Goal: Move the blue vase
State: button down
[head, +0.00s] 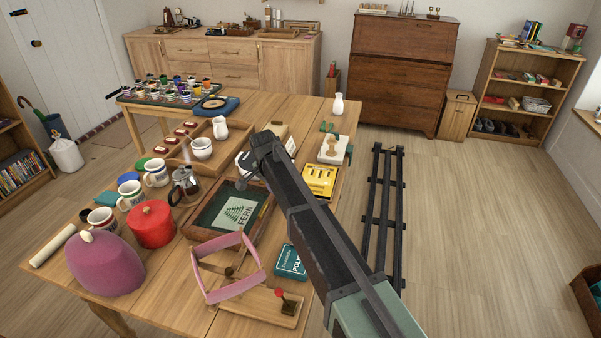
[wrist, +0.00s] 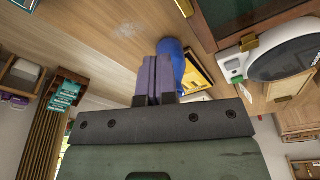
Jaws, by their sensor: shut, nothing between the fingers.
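In the wrist view, a smooth blue rounded object (wrist: 172,62), which looks like the blue vase, is just beyond my fingers, at the side of a yellow item. My fingers hide part of it. I cannot tell whether they touch it. My gripper (wrist: 155,72) is shut, its two purple-grey fingers together and empty. In the head view I cannot make out the blue vase; my arm crosses the table's right side and may hide it. The fingers are not clear there either.
The wooden table (head: 170,262) is crowded. A yellow box (head: 318,182), a teal box (head: 291,262), a dark tray with a green sign (head: 232,214) and a pink frame (head: 227,292) are near my arm. A white vase (head: 338,104) stands at the far right corner.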

jog(key=w+d, duration=0.2)
jog(key=w, duration=0.1)
jog(key=w+d, duration=0.5)
jog(key=w, duration=0.1)
jog(key=shift+w+d, duration=0.2)
jog(key=shift+w, duration=0.15)
jog(key=shift+f+b, duration=0.75)
jog(key=shift+s+d+r, duration=0.1)
jog(key=shift+s+r, duration=0.05)
jog(key=shift+s, duration=0.2)
jog(key=shift+s+a, duration=0.7)
jog(key=shift+s, duration=0.35)
